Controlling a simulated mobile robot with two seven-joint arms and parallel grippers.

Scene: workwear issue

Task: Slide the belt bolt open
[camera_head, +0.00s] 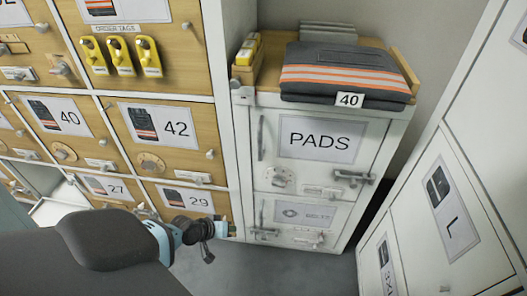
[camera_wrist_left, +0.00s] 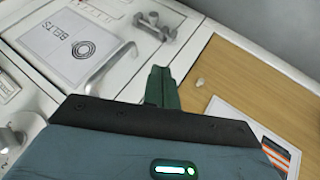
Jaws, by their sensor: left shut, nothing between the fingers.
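The belts door (camera_head: 284,211) is the lower door of the white cabinet, with a small belt label. In the left wrist view the bolt (camera_wrist_left: 155,26) shows near the top, beside the BELTS label (camera_wrist_left: 78,48). My left gripper (camera_head: 218,229) is shut and empty, left of the belts door in the head view. Its fingers (camera_wrist_left: 162,85) are apart from the bolt in the wrist view. The bolt's exact position is too small to tell. My right gripper is not in view.
The PADS door (camera_head: 312,165) above has its own bolt (camera_head: 352,178). Folded dark workwear (camera_head: 345,75) lies on top. A white locker (camera_head: 455,190) stands at right, wooden compartments (camera_head: 165,128) at left. Grey floor (camera_head: 300,272) is clear before the cabinet.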

